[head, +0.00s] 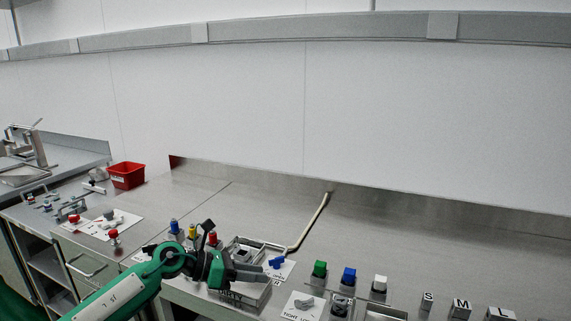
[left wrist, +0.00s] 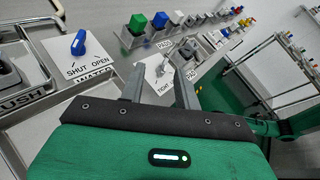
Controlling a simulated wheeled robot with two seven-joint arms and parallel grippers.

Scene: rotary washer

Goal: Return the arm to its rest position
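My left arm comes in green from the lower left of the head view, low over the bench (head: 400,225). My left gripper (head: 258,274) points right there, close to a blue valve handle (head: 277,262) and partly covering the metal basin (head: 248,296). In the left wrist view its two grey fingers (left wrist: 160,88) stand apart with nothing held between them. The blue handle (left wrist: 79,43) is on a plate marked SHUT and OPEN, to the left of the fingers. Beyond the fingertips is a white plate marked TIGHT (left wrist: 163,72) with a grey knob. My right gripper is not in view.
Green (head: 319,269), blue (head: 349,274) and white (head: 380,283) blocks stand right of the gripper. Blocks S, M (head: 461,308) and L are farther right. A bent pipe (head: 312,222) rises behind the basin. A red bin (head: 127,175) is at the left. The back-right bench is clear.

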